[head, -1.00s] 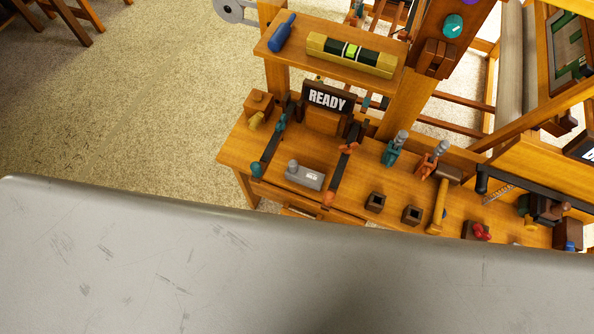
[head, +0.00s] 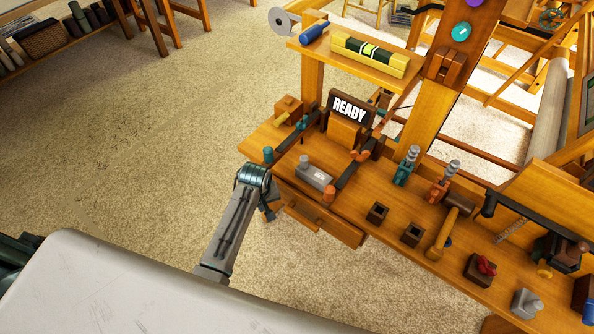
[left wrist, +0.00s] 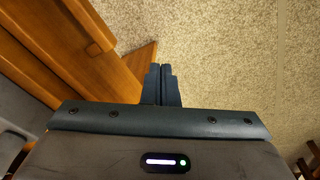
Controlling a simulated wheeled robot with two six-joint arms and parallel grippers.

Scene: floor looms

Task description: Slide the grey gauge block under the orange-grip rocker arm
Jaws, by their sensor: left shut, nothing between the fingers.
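The grey gauge block (head: 313,176), with a small knob on its left end, sits on the bench between two dark rocker arms. The teal-grip rocker arm (head: 287,141) is to the left. The block looks beside the orange-grip arm; contact is unclear. My left gripper (head: 268,211) is off the bench's near-left edge, away from the block. In the left wrist view its fingers (left wrist: 161,82) are shut and empty, over the carpet beside wood. My right gripper is not in view.
A READY sign (head: 349,110) stands behind the arms. Dark square sockets (head: 377,212), a mallet (head: 446,233) and a second grey block (head: 526,303) are to the right. A drawer front (head: 320,218) is below the bench edge. Carpet is clear at left.

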